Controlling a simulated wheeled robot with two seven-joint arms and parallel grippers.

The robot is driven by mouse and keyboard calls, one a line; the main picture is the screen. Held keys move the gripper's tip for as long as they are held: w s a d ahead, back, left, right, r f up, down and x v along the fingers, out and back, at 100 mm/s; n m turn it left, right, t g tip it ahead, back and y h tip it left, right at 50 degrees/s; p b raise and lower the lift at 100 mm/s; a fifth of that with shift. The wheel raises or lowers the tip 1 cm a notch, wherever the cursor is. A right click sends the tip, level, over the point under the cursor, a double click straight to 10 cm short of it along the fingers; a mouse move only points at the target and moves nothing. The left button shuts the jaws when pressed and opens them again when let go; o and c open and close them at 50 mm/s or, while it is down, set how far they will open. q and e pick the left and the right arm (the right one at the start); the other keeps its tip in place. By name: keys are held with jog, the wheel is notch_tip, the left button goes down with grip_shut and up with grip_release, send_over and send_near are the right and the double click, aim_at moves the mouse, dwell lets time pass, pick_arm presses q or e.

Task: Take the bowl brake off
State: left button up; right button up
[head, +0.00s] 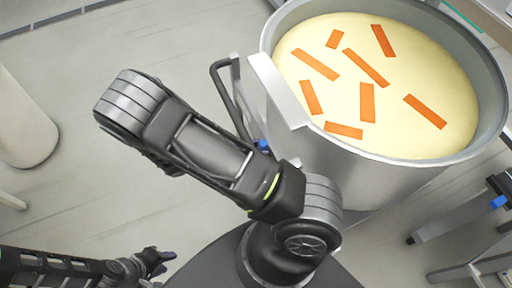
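The large round steel bowl (480,145) stands at the upper right, full of a pale yellow mass with orange strips on it. A black tube handle (222,85) and a pale flat bracket (278,90) are at its left side. A small blue part (262,145) shows low beside the bowl, partly behind my large arm; I cannot tell if it is the brake. My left gripper (160,264) is at the bottom left, well away from the bowl, small and dark; its opening is unclear. The large arm crosses the middle, and I see no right gripper.
A metal frame with a blue part (498,201) stands at the right edge, close to the bowl. A pale rounded column (22,125) stands at the left edge. The grey floor (60,195) between them is mostly clear.

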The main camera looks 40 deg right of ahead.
jog(key=shift+o, duration=1.4)
jog(key=b+v, duration=0.1)
jog(key=v, duration=0.6)
jog(key=shift+a+r, duration=0.2)
jog(key=shift+a, duration=0.15)
